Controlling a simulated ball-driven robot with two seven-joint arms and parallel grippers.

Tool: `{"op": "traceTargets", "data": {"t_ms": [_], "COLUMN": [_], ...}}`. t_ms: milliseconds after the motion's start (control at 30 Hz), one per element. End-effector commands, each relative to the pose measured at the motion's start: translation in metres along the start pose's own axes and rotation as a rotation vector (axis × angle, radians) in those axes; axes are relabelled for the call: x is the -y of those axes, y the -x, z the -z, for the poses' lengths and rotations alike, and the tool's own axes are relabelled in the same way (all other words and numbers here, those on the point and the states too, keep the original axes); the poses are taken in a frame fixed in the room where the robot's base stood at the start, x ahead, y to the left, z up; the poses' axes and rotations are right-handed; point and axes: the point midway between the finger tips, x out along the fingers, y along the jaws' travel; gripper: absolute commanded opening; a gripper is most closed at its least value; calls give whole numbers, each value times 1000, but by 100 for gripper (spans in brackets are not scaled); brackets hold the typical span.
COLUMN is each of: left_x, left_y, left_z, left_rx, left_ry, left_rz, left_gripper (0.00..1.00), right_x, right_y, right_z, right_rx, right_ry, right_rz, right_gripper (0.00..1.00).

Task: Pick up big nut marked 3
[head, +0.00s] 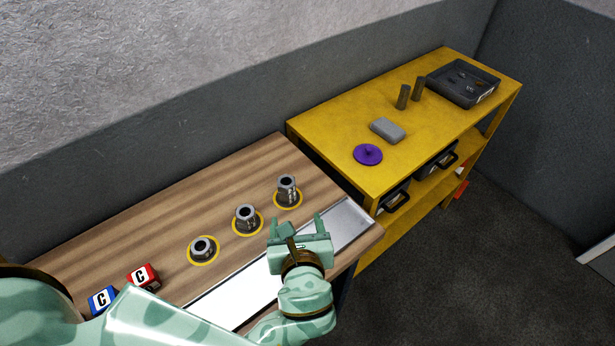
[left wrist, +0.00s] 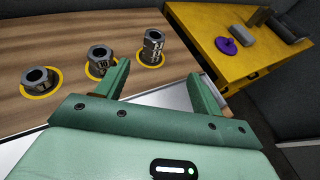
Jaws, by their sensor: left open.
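Three grey metal nuts stand upright in a row on the wooden table, each inside a yellow ring. The short nut (head: 202,247) is at the left, the medium nut (head: 246,218) in the middle and the tall nut (head: 287,190) at the right. In the left wrist view the short nut (left wrist: 38,79), medium nut (left wrist: 100,61) and tall nut (left wrist: 153,47) carry pale markings, too small to read surely, so I cannot tell which is marked 3. My left gripper (head: 297,226) is open and empty, in front of the tall nut and apart from it. My right gripper is out of view.
A pale metal strip (head: 350,222) runs along the table's front edge. A yellow bench (head: 330,134) at the right holds a purple disc (head: 368,154), grey block (head: 388,130), two cylinders and a dark tray (head: 487,96).

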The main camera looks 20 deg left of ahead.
Motion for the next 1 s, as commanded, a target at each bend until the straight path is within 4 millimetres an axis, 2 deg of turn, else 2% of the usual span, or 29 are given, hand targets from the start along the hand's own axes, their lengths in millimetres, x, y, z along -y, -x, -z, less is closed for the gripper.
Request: {"op": "traceTargets", "data": {"t_ms": [167, 433, 533, 767, 1000], "left_x": [-7, -9, -10, -12, -17], "left_y": [-10, -74, -94, -115, -153], "left_z": [0, 1, 0, 0, 0], "left_rx": [6, 7, 7, 5, 5], "left_ry": [3, 5, 5, 5, 6], "left_rz": [-36, -35, -35, -35, -34], "left_gripper": [67, 67, 67, 67, 67], "right_x": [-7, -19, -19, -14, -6], "right_y": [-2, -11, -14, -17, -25], "right_z": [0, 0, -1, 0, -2], "right_rx": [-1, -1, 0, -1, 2], "right_ry": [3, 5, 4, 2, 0], "right_rz": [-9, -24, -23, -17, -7], "right_gripper": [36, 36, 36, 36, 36]}}
